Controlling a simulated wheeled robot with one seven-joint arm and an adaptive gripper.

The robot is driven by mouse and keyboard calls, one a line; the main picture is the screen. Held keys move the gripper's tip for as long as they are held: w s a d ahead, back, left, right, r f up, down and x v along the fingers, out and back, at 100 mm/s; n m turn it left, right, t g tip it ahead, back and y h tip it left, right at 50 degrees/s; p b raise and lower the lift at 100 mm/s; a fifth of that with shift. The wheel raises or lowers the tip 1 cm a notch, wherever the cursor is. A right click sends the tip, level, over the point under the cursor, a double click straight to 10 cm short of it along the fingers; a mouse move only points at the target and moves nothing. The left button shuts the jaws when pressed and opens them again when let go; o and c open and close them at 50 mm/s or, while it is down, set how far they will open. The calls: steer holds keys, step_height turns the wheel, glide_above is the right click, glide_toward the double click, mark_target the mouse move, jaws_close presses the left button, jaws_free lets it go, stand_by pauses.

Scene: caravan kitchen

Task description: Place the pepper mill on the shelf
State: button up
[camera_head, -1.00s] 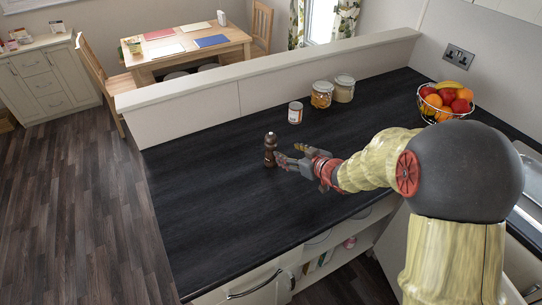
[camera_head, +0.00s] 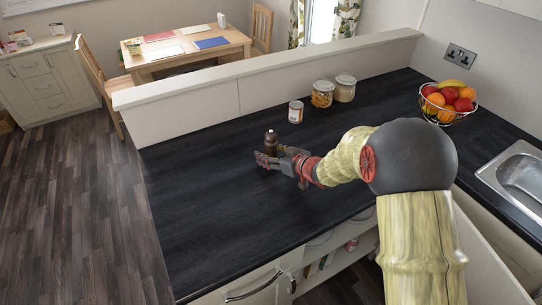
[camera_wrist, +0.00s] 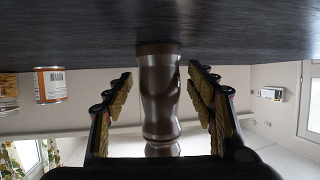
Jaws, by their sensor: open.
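The pepper mill (camera_head: 270,142) is dark brown and stands upright on the black worktop. Its lower part is hidden behind my gripper (camera_head: 265,158) in the head view. In the wrist view, which is upside down, the pepper mill (camera_wrist: 160,95) stands between the two open fingers of my gripper (camera_wrist: 163,100), with a gap on each side. The shelf (camera_head: 345,253) appears to be the open compartment under the worktop, right of the drawer front. Small items sit inside it, and much of its inside is hidden.
A tin (camera_head: 295,112), two glass jars (camera_head: 322,94) (camera_head: 345,88) and a wire fruit bowl (camera_head: 447,103) stand farther back on the black worktop (camera_head: 200,215). A low partition wall (camera_head: 280,72) runs behind them. A sink (camera_head: 520,178) is at the right. The left front of the worktop is clear.

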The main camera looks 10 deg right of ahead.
jaws_close()
stand_by(0.8)
steer(key=shift+r, duration=0.1)
